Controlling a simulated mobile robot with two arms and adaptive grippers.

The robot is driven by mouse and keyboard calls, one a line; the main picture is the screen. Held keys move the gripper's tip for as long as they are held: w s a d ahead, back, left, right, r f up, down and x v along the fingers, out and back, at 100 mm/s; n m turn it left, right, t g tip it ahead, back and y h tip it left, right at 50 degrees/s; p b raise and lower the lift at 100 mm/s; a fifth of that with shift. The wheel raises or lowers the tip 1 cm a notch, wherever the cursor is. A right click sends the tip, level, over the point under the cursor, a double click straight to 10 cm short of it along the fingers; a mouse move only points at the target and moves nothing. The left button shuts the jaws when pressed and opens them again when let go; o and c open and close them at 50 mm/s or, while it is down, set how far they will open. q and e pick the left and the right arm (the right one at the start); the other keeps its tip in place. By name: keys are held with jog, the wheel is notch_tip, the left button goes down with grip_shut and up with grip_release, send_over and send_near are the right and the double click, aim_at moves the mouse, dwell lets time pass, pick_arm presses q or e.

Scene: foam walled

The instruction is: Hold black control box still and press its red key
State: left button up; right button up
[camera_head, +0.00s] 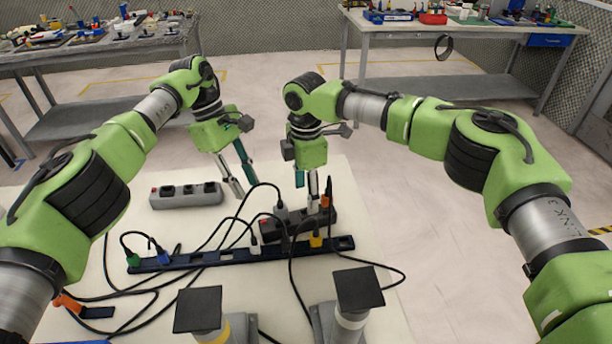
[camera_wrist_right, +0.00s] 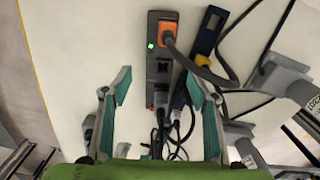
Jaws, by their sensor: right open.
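The black control box (camera_head: 300,224) lies on the pale table in the head view, with an orange plug at its right end and cables around it. In the right wrist view the box (camera_wrist_right: 158,72) runs lengthwise between the fingers, with a lit green lamp. A small reddish patch shows near its lower left edge; I cannot tell for sure that it is the red key. My right gripper (camera_head: 306,190) is open above the box; its fingers (camera_wrist_right: 158,88) stand either side, apart from it. My left gripper (camera_head: 245,188) has its fingers apart, empty, left of and above the box.
A grey socket strip (camera_head: 186,196) with a red switch lies at the left. A dark blue rail (camera_head: 210,258) with coloured plugs lies in front of the box. Black cables loop across the table. Two black-topped posts (camera_head: 358,288) stand at the front. The table's back right is clear.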

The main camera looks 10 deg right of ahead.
aim_at(306, 214)
notch_tip(306, 214, down, 7)
jog(key=shift+f, duration=0.2)
jog(key=shift+c, duration=0.3)
jog(key=c, duration=1.3)
pick_arm(q)
grip_shut()
